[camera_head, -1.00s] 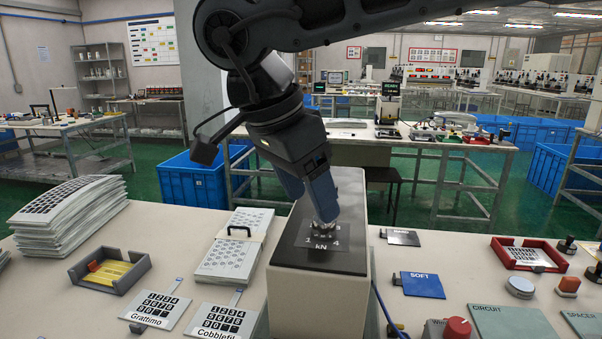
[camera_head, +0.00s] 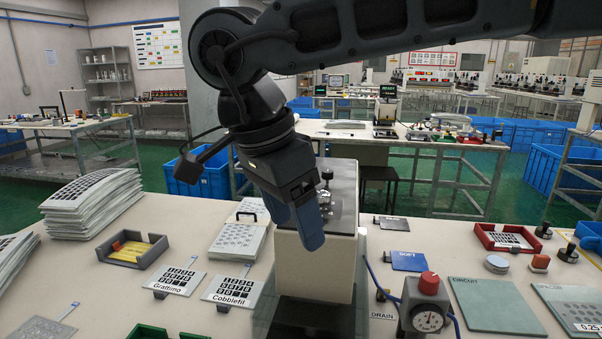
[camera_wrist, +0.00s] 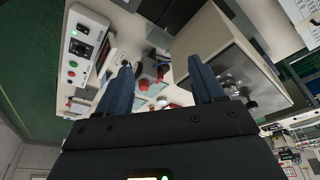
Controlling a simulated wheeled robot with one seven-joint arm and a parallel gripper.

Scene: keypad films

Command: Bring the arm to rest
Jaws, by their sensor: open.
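My gripper (camera_head: 297,228) hangs from my arm, in front of the white box-shaped machine (camera_head: 312,262) at the middle of the table. It also shows in the wrist view (camera_wrist: 163,84), where its two blue fingers stand apart with nothing between them. In the head view the fingers point down and overlap the machine's dark top. A small metal knob (camera_head: 326,176) stands on that top, behind and right of the fingers. My gripper looks apart from the knob. My arm crosses the upper part of the head view.
Left are stacked printed sheets (camera_head: 92,202), a tray with a yellow pad (camera_head: 137,247) and keypad cards (camera_head: 178,280). Right are a gauge with a red knob (camera_head: 427,304), a green CIRCUIT plate (camera_head: 503,310), a blue SOFT pad (camera_head: 409,261) and a red tray (camera_head: 507,238).

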